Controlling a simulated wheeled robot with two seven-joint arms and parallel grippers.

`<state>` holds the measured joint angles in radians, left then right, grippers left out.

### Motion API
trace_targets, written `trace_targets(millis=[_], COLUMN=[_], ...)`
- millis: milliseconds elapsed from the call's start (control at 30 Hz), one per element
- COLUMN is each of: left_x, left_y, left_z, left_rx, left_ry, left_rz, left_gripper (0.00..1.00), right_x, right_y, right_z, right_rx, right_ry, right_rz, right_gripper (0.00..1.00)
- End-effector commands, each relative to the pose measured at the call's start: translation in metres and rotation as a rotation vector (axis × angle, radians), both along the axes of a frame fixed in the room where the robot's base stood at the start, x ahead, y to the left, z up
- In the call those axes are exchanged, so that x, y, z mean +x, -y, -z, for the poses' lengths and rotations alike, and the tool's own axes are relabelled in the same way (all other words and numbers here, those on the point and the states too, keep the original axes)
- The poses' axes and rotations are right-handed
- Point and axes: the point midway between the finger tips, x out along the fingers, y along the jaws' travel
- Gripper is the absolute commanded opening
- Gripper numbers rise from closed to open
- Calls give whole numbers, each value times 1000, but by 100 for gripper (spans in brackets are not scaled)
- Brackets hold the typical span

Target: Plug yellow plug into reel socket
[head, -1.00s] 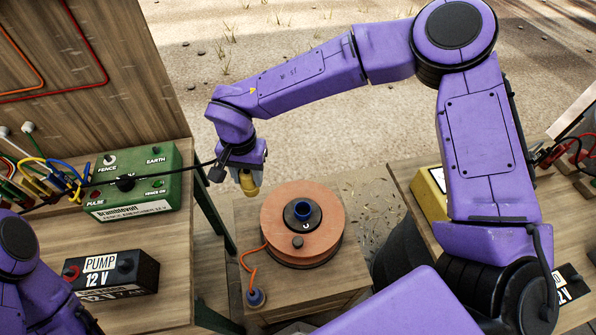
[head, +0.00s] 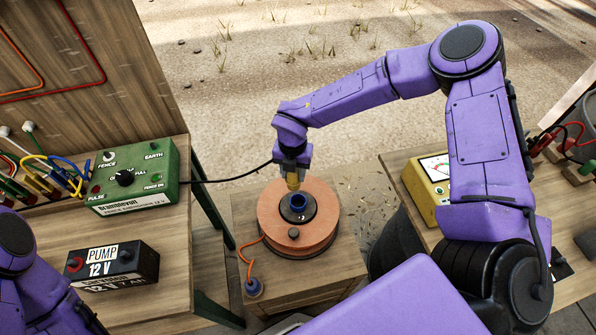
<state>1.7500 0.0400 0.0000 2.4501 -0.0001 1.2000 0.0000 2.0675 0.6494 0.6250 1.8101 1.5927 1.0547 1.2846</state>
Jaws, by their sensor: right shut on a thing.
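The yellow plug (head: 293,183) hangs pointing down in my right gripper (head: 293,165), which is shut on it. The socket sits in the dark hub at the centre of the orange reel (head: 322,232). A black cable (head: 225,180) runs from the green fence energiser (head: 135,190) to the plug. My left arm shows at the lower left, but its gripper is out of the picture.
The reel stands on a wooden crate (head: 335,285), with an orange cord to a blue plug (head: 254,287) at its front left. A pump battery (head: 115,265) and several coloured clips are on the left bench. A yellow meter (head: 424,188) stands on the right bench.

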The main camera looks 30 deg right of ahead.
Motion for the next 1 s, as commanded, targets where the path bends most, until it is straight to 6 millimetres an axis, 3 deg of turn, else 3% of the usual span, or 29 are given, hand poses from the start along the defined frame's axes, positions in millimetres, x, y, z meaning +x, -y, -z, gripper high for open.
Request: trace_targets(millis=[100, 233, 467, 1000], left_x=[0, 0, 0, 0], left_y=[0, 0, 0, 0], left_z=[-1, -1, 9, 54], left_rx=[0, 0, 0, 0], left_ry=[0, 0, 0, 0], left_rz=[0, 0, 0, 0], left_gripper=[100, 100, 100, 100], right_x=[-3, -4, -4, -4], right_y=[8, 12, 12, 12], right_z=[6, 10, 22, 80], right_rx=[1, 0, 0, 0], right_ry=[-3, -3, -3, -3], right_rz=[210, 321, 338, 337], right_gripper=[10, 10, 10, 10])
